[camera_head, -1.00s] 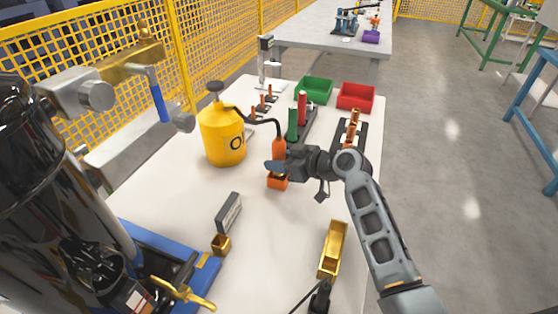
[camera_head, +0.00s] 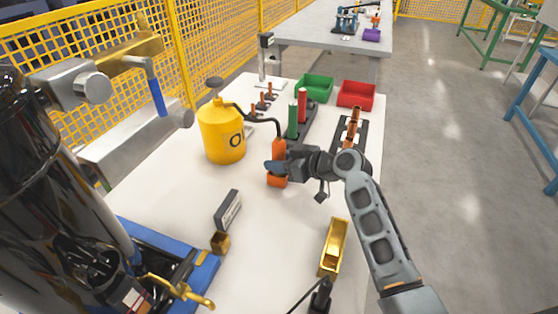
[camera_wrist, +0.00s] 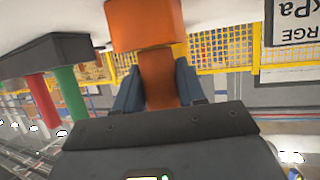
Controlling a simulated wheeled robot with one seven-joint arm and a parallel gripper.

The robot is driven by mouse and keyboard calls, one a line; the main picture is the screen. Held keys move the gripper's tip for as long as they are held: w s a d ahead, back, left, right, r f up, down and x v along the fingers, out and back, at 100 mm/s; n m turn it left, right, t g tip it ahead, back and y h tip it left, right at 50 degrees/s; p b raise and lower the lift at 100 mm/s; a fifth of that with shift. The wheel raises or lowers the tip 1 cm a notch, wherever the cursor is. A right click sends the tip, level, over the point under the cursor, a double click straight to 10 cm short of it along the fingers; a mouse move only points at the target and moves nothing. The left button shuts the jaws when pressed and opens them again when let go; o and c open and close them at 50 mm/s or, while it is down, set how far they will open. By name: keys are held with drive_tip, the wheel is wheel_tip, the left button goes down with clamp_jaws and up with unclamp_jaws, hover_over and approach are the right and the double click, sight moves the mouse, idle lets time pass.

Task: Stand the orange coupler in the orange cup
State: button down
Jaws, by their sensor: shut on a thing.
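My gripper (camera_head: 276,166) is shut on the orange coupler (camera_head: 279,150), which stands upright between the fingers. The orange cup (camera_head: 277,182) sits on the white table directly below my gripper. In the wrist view the coupler (camera_wrist: 158,80) is between the two blue-grey fingers (camera_wrist: 158,88), and its lower end meets the orange cup (camera_wrist: 145,25). The cup's opening is hidden, so I cannot tell how deep the coupler's end is.
A yellow oil can (camera_head: 222,135) with a dark curved spout stands to the left, its spout reaching close to the coupler. Green (camera_head: 293,120) and red (camera_head: 302,104) cylinders stand behind. A gold tray (camera_head: 333,247) lies in front. The table left of the cup is clear.

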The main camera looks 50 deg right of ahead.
drive_tip(key=shift+f, duration=0.2)
drive_tip(key=c, duration=0.6)
unclamp_jaws()
drive_tip(key=shift+o, duration=0.2)
drive_tip(key=v, duration=0.7)
drive_tip(key=shift+s+r+b, duration=0.2)
drive_tip(key=shift+s+b, duration=0.1)
drive_tip(key=shift+s, duration=0.1)
